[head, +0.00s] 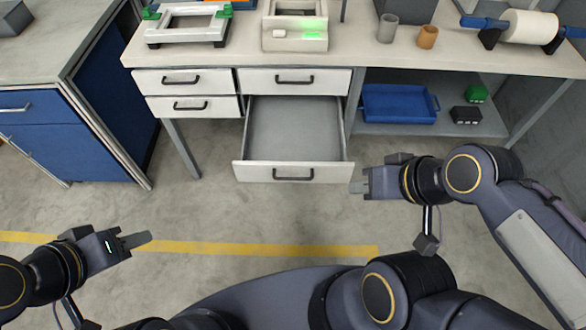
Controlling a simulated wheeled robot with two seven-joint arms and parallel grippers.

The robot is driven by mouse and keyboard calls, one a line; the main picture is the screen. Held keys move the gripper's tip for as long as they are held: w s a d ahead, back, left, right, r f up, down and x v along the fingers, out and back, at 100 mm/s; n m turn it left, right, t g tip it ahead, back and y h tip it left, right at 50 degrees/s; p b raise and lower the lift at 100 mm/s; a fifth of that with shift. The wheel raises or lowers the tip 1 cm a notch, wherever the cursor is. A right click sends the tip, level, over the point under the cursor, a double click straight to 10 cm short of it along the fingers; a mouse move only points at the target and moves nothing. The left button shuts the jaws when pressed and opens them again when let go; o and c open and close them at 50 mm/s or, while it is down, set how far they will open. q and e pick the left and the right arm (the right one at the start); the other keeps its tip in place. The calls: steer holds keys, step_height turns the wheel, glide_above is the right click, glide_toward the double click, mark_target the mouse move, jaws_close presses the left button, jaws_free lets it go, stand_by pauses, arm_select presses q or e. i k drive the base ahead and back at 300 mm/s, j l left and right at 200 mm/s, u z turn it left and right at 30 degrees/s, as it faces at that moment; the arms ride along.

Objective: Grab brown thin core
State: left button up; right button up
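The brown core (428,37), a small upright hollow cylinder, stands on the workbench (360,55) towards its right side. A taller grey core (387,28) stands just left of it. My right gripper (358,187) is in front of the bench, beside the front right corner of the open drawer, well apart from the brown core. My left gripper (137,240) is low at the left above the floor, far from the bench. Neither gripper visibly holds anything. The finger gaps are too unclear to tell open from shut.
An empty drawer (262,174) stands pulled out below the bench. A white roll (528,27) sits on a stand at the bench's right. A device with a green display (295,37) and a white frame (187,27) are further left. A blue tray (398,112) is on the lower shelf.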

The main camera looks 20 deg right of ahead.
mark_target(427, 35)
steer(key=z, duration=1.4)
steer(key=i+u, duration=0.1)
steer(key=u, duration=0.3)
steer(key=i+l+u, duration=0.1)
steer(key=u, duration=0.35)
steer(key=i+l+u, duration=0.1)
steer(key=u, duration=0.3)
steer(key=i+l+u, duration=0.15)
steer(key=l, duration=0.3)
steer(key=i+l+u, duration=0.2)
steer(key=l, duration=0.25)
steer(key=l+u, duration=0.15)
steer(key=l, duration=0.3)
steer(key=i+l+u, duration=0.15)
steer(key=l, duration=1.05)
steer(key=i, duration=0.05)
